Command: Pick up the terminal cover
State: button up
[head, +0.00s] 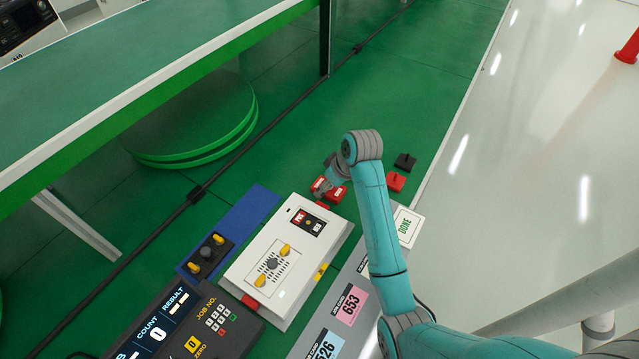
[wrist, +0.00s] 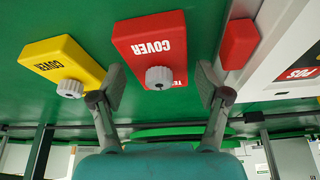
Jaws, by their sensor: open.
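The terminal cover is a red block (wrist: 150,46) with white lettering reading COVER and a grey knob, in the wrist view. My gripper (wrist: 162,92) is open, with one finger on each side of the knob end of this cover. The cover appears between the fingers, and I cannot tell whether they touch it. In the head view, red parts of the cover (head: 338,193) show beside my gripper (head: 327,184), partly hidden by it. A yellow cover (wrist: 62,66) with a similar grey knob lies left of it in the wrist view, close to the left finger.
A white device box (head: 290,250) stands just in front of my gripper, with a red tab (wrist: 239,44) at its edge. A red piece (head: 396,181) and a black piece (head: 404,161) lie to the right. A DONE card (head: 407,226) lies nearby. Green surface behind is mostly clear.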

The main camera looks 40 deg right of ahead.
jog(key=shift+f, duration=0.1)
jog(key=c, duration=1)
